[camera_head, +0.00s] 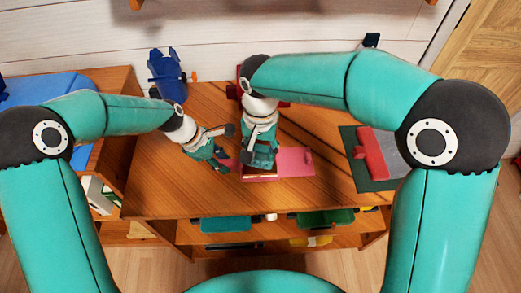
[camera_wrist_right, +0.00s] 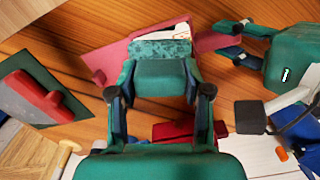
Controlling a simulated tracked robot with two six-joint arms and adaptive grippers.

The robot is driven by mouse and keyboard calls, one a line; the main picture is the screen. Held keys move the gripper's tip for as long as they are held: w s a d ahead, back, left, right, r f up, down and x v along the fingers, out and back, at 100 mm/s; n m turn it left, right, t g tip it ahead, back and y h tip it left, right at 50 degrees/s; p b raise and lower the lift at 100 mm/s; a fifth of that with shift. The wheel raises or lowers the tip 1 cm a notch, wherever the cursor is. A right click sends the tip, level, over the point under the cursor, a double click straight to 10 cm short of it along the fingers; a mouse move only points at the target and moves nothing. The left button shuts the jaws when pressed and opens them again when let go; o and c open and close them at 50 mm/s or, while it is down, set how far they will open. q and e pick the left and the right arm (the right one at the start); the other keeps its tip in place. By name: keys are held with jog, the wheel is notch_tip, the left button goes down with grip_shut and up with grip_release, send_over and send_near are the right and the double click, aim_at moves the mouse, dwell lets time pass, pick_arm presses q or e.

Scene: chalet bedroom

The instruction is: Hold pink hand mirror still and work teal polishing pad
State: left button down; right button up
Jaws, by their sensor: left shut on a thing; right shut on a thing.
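The pink hand mirror (camera_head: 292,163) lies flat on the wooden table, its plate to the right and its handle to the left. It also shows in the right wrist view (camera_wrist_right: 112,58). My left gripper (camera_head: 224,161) is shut on the mirror's handle; in the right wrist view this gripper (camera_wrist_right: 232,40) comes in from the right. My right gripper (camera_head: 259,168) is over the mirror's left part. It is shut on the teal polishing pad (camera_wrist_right: 160,48), which lies over the mirror's face. In the head view the gripper largely hides the pad.
A grey board with a red handle (camera_head: 371,153) lies on a dark green mat (camera_head: 352,142) at right. A blue object (camera_head: 167,72) stands at the back left. A red object (camera_wrist_right: 180,130) is behind my right gripper. Open shelves below the table's front edge hold several items.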

pick_arm(q)
jog(key=c, duration=0.8)
grip_release()
jog(key=shift+r, duration=0.15)
